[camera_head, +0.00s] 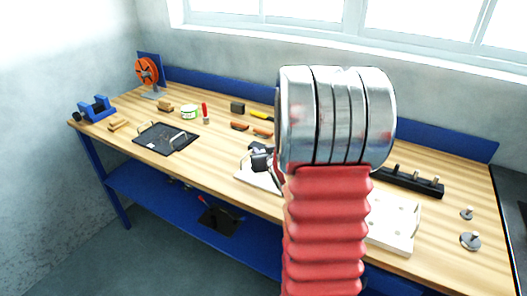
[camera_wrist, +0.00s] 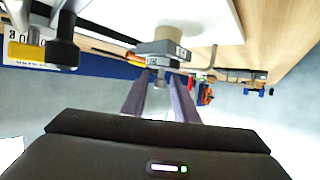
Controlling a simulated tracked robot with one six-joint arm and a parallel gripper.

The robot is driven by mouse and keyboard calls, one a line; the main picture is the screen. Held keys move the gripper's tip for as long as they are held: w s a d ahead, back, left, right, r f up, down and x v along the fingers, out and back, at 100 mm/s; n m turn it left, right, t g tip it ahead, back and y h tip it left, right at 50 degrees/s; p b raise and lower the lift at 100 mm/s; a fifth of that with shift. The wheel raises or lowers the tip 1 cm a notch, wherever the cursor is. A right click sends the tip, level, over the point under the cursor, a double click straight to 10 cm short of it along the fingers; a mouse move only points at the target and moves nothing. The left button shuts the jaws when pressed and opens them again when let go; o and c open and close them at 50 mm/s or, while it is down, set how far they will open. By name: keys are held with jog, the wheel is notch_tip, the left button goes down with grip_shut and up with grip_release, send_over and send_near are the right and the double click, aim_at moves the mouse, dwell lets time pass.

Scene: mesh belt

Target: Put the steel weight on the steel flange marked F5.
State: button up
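In the head view my gripper (camera_head: 262,158) is a dark shape over a white board, mostly behind my own arm. In the wrist view, which is upside down, my gripper (camera_wrist: 160,84) has its two fingers either side of a small grey metal knob (camera_wrist: 160,76). The knob is on a grey block-like part (camera_wrist: 163,51) with a small label I cannot read for certain. A pale metal cylinder (camera_wrist: 184,29) is next to this part. I cannot tell whether the fingers touch the knob, or which part is the weight and which the flange.
Two small round metal pieces (camera_head: 470,240) lie at the bench's right end. A black pegged rack (camera_head: 425,186) and a white holed plate (camera_head: 400,238) are nearby. A black tray (camera_head: 160,143) is at left. A black knob-topped post (camera_wrist: 64,48) stands left in the wrist view.

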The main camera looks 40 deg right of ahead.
jog(key=shift+o, duration=0.5)
jog(key=shift+r, duration=0.45)
jog(key=shift+s+r, duration=0.15)
jog(key=shift+r, duration=0.15)
jog(key=v, duration=1.1)
jog(key=shift+s+a, duration=0.3)
jog(key=s+a+r+n+g+y, duration=0.1)
jog(key=s+a, duration=0.4)
jog(key=a, duration=0.5)
jog(key=s+a+r+n+g+y, duration=0.1)
jog(key=s+a, duration=0.4)
jog(key=a, duration=0.6)
jog(key=s+a+r+n+g+y, duration=0.2)
jog(key=s+a+n+g+y, duration=0.1)
jog(key=a, duration=0.8)
jog(key=shift+s+g+y, duration=0.3)
jog(key=shift+s+g, duration=0.5)
jog(key=shift+s, duration=0.1)
